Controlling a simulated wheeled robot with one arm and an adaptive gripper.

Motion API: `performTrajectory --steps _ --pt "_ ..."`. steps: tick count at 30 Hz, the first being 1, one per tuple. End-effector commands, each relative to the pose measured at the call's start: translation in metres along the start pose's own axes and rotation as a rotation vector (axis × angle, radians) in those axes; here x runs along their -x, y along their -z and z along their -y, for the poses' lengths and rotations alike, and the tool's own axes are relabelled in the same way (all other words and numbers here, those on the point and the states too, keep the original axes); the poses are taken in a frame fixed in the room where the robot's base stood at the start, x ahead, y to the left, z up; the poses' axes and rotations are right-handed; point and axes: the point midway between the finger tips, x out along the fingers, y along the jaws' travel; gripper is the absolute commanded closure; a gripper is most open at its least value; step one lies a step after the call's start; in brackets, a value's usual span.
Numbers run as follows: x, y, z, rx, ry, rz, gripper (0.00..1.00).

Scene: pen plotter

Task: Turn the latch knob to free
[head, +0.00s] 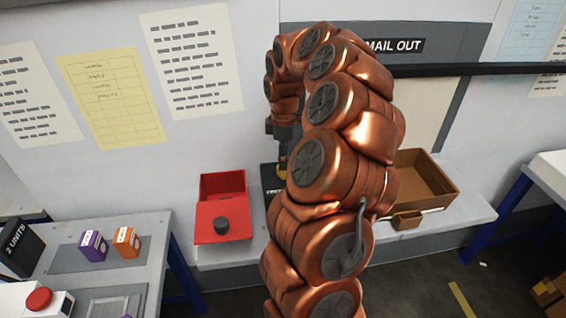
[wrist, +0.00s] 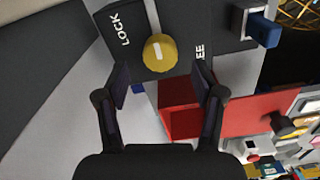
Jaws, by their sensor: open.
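The latch knob (wrist: 160,52) is a round yellow knob with a short white mark, on a dark plate (wrist: 180,18). A LOCK label (wrist: 125,29) is left of it. To its right is a label reading "EE", its start hidden behind my right finger. I cannot tell which label the mark points to. My gripper (wrist: 162,82) is open and empty, its fingers reaching toward either side of the knob. I see no contact. In the head view my copper arm hides most of the gripper and the dark plate (head: 270,184).
A red box (head: 222,190) with a dark round knob stands left of my arm; it also shows in the wrist view (wrist: 240,118). A brown tray (head: 440,190) is at the right. Purple (head: 92,246) and orange (head: 126,243) boxes stand on the left table.

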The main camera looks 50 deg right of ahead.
Motion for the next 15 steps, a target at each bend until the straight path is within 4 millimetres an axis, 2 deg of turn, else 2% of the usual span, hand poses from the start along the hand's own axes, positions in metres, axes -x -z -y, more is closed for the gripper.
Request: performTrajectory --steps 6,15 --pt "-0.024 0.000 0.001 0.000 0.002 0.001 0.32" --pt "-0.035 0.000 0.000 0.000 -0.001 -0.002 0.32"
